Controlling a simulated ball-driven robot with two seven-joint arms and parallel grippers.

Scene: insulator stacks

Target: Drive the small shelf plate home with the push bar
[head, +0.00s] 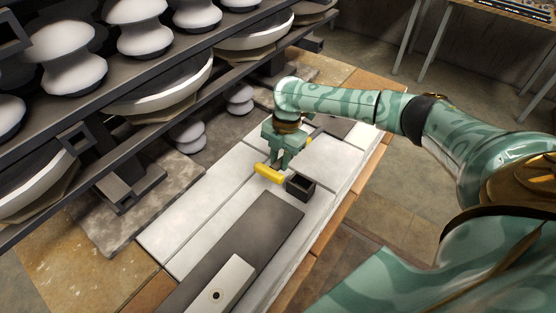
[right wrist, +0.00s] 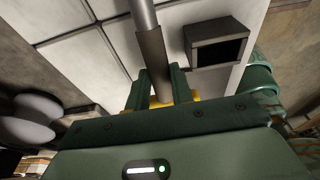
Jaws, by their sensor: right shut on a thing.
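My right gripper (head: 283,165) points down over the white tiled bench at its middle. In the right wrist view its fingers (right wrist: 157,85) are shut on a round bar with a grey end and brown sleeve, apparently the push bar (right wrist: 153,55). Yellow shows behind the fingers there. In the head view a yellow cylinder (head: 269,174) shows at the fingertips; I cannot tell how it joins the bar. A pale plate with a hole (head: 232,279) lies on a dark slab near the front; I cannot tell whether it is the small shelf plate. My left gripper is out of view.
An open dark box (head: 301,186) stands close right of the gripper; it also shows in the right wrist view (right wrist: 214,45). Shelves (head: 120,88) with white insulators line the left. Dark square brackets (head: 122,192) stand below them. The tiles (head: 180,235) left of the slab are clear.

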